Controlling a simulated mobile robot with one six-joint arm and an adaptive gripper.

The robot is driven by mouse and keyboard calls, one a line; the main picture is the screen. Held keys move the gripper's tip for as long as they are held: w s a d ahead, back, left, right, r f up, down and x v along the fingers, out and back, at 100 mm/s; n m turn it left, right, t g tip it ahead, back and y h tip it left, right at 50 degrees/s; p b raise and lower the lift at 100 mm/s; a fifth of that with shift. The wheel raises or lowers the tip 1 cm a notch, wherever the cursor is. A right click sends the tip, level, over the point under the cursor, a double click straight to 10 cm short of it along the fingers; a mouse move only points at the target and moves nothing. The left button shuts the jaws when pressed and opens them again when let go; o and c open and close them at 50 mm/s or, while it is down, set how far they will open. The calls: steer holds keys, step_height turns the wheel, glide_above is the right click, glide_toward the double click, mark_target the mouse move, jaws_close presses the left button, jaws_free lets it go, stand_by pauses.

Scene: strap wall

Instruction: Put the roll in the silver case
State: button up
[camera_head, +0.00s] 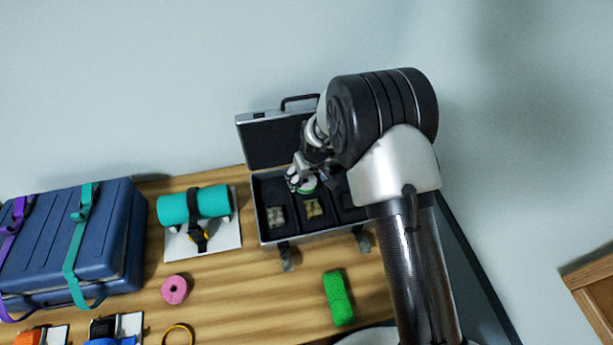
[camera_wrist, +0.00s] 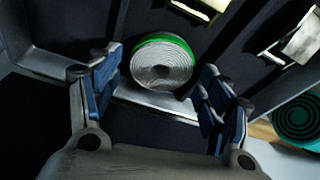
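The open silver case (camera_head: 323,236) stands on the wooden bench, with dark compartments inside and its lid (camera_head: 272,140) raised at the back. The roll, white wound tape with a green outer edge (camera_head: 307,187), shows at the back of the middle compartment. In the wrist view the roll (camera_wrist: 161,65) is end-on, just inside the case's back rim (camera_wrist: 150,101). My gripper (camera_wrist: 160,88) is over the case with its blue-padded fingers spread on either side of the roll. Small gaps show between the pads and the roll. Whether the roll touches the compartment floor cannot be told.
Small items lie in the left (camera_head: 276,216) and middle compartments. Left of the case are a strapped teal bundle (camera_head: 207,204) on a white board and a blue case (camera_head: 75,240). A pink roll (camera_head: 175,289) and a green block (camera_head: 338,299) lie in front.

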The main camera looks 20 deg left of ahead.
mark_target(311, 190)
steer(key=shift+o, duration=1)
steer(key=shift+r, duration=0.1)
steer(key=shift+r+p, duration=0.2)
steer(key=shift+p, duration=0.15)
steer(key=p+v, duration=0.2)
steer(key=v, duration=1)
steer(key=shift+r, duration=0.35)
steer(key=shift+w, duration=0.1)
